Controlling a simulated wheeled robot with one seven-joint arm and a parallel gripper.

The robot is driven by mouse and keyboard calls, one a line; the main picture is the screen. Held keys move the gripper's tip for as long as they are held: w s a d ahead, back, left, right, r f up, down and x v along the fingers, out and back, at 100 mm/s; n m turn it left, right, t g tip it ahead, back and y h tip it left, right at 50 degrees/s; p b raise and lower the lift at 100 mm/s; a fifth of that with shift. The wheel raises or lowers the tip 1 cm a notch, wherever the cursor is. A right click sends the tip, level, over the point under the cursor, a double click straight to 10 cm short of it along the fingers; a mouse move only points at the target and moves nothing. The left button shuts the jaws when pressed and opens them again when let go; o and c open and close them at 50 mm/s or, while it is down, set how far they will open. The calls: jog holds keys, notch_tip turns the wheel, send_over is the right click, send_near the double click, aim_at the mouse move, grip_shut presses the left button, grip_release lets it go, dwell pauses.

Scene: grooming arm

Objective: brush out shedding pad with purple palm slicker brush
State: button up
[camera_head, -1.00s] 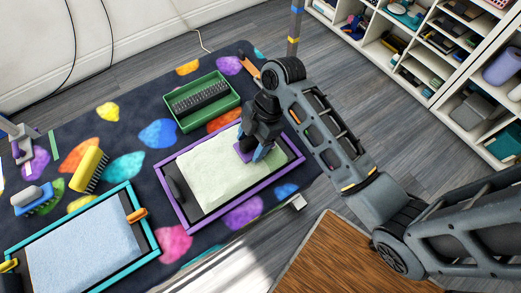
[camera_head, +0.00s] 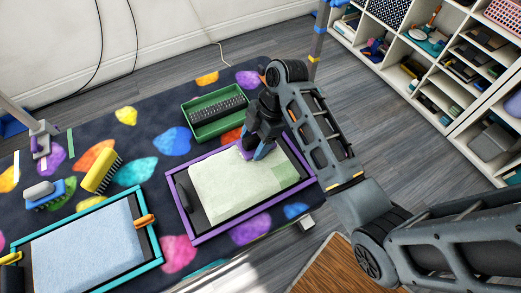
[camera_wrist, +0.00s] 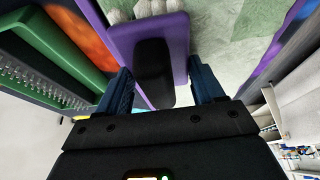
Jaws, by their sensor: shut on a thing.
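The purple palm slicker brush (camera_wrist: 175,35), with a black grip (camera_wrist: 153,75), is held between the blue fingers of my gripper (camera_wrist: 160,88). In the head view my gripper (camera_head: 256,152) is over the far edge of the shedding pad, and only a bit of the purple brush (camera_head: 243,152) shows. The pad (camera_head: 225,193) is pale green-white with a greener patch at its right end, and lies in a purple-rimmed tray (camera_head: 247,217). Pale tufts show at the brush's edge in the wrist view. Bristle contact with the pad is hidden.
A green tray (camera_head: 197,119) holding a dark bristled thing stands just behind the pad. A teal-rimmed tray (camera_head: 155,235) with a light-blue pad is at left. A yellow brush (camera_head: 101,173) and a blue brush (camera_head: 45,194) lie on the patterned mat. Shelves stand right.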

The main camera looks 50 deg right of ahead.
jog(key=shift+w+d+f+b, duration=0.15)
jog(key=shift+w+d, duration=0.15)
jog(key=shift+w, duration=0.55)
jog(key=shift+w+d+r+b, duration=0.15)
jog(key=shift+w+d, duration=0.1)
jog(key=shift+w, duration=0.55)
jog(key=shift+f, duration=0.1)
jog(key=shift+p, duration=0.4)
jog(key=shift+s+a+p, duration=0.15)
jog(key=shift+s+a, duration=0.3)
jog(key=shift+s, duration=0.85)
jog(key=shift+s+a+p, duration=0.1)
jog(key=shift+s+a, duration=0.3)
jog(key=shift+s, duration=0.95)
jog(key=shift+s+a+p, duration=0.15)
jog(key=shift+s+a, duration=0.3)
jog(key=shift+s, duration=0.85)
jog(key=s, duration=0.2)
jog(key=s+a, duration=0.1)
jog(key=s, duration=0.2)
jog(key=s+a, duration=0.1)
jog(key=s, duration=0.1)
jog(key=shift+s+a, duration=0.25)
jog(key=shift+s, duration=0.15)
